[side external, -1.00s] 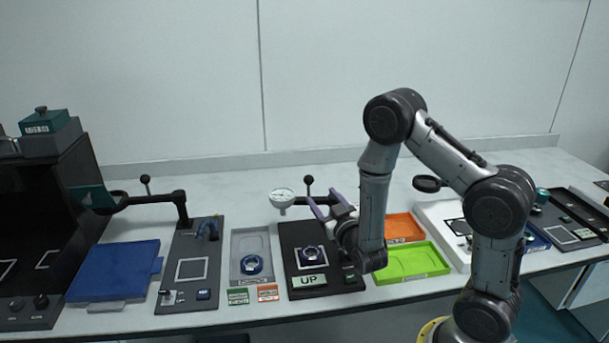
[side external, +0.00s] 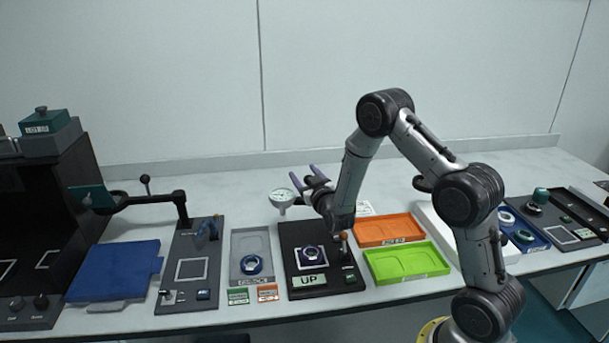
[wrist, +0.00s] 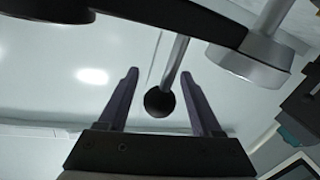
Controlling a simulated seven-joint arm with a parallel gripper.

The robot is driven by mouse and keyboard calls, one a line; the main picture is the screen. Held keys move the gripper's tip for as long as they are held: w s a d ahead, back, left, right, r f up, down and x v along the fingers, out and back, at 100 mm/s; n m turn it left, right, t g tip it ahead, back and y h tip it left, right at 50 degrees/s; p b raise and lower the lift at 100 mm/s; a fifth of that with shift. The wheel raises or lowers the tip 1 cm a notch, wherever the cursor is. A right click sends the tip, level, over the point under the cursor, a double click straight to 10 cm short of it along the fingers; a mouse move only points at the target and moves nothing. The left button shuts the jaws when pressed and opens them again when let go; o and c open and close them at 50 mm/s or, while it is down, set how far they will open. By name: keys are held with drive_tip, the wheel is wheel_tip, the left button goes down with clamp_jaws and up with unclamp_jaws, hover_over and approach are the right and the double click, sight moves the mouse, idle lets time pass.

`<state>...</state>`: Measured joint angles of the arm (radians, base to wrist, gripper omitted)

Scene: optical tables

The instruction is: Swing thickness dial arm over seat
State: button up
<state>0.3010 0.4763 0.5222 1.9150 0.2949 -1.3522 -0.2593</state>
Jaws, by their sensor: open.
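The thickness dial (side external: 281,196) has a round white face and stands at the back left of a black station plate (side external: 345,276). A blue-ringed part (side external: 310,256) lies on the seat area of that plate. My gripper (side external: 305,176) is open just behind and right of the dial, fingers pointing up and left. In the wrist view, the black ball knob (wrist: 159,102) on its silver rod shows between the spread fingers (wrist: 160,76); I cannot tell if either touches it. The dark dial arm (wrist: 185,18) crosses the top. My gripper hides most of the arm in the side view.
An orange-tipped post (side external: 344,238) stands on the plate's right. Orange (side external: 388,229) and green (side external: 405,264) trays lie to the right, a grey tray (side external: 238,240) to the left. Another black arm with a knob (side external: 145,185) is farther left. The table behind is clear.

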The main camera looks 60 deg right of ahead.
drive_tip(key=shift+w, duration=0.1)
clamp_jaws()
idle(0.3)
idle(1.1)
